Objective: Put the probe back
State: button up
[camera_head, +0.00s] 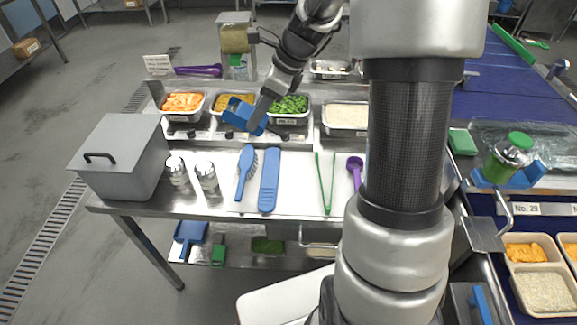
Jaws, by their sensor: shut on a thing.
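My gripper (262,112) is above the back row of food pans at the centre left. It is shut on a blue blocky thing, which appears to be the probe (240,115). The probe is tilted and overlaps the pan of yellow food and the edge of the pan of green food in this view. I cannot tell whether it touches the pans or the rail below. No thin probe tip is clear to me. No holder for the probe can be made out for certain.
Pans of orange food (183,102), green food (291,104) and rice (346,116) line the back. A grey lidded box (121,158), two shakers, a blue brush (246,170), a blue flat tool (269,181) and green tongs (326,183) occupy the steel table. My arm hides the right part.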

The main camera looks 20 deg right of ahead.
jog(key=shift+w+d+f+n+g+h+b, duration=0.1)
jog(key=shift+d+f+n+g+h+b, duration=0.55)
jog(key=shift+d+f+n, duration=2.05)
jog(key=shift+w+d+f+n+g+h+b, duration=0.2)
jog(key=shift+d+f+n+h+b, duration=0.7)
jog(key=shift+f+n, duration=3.7)
jog(key=shift+s+d+f+n+g+h+b, duration=0.1)
jog(key=shift+d+f+n+g+h+b, duration=0.65)
jog(key=shift+d+f+n, duration=2.7)
jog(key=o, duration=1)
jog(key=a+f+m, duration=0.1)
jog(key=a, duration=0.1)
jog(key=a+f+m, duration=0.1)
jog(key=shift+a+f, duration=0.35)
jog(key=shift+f, duration=0.05)
jog(key=shift+o, duration=0.2)
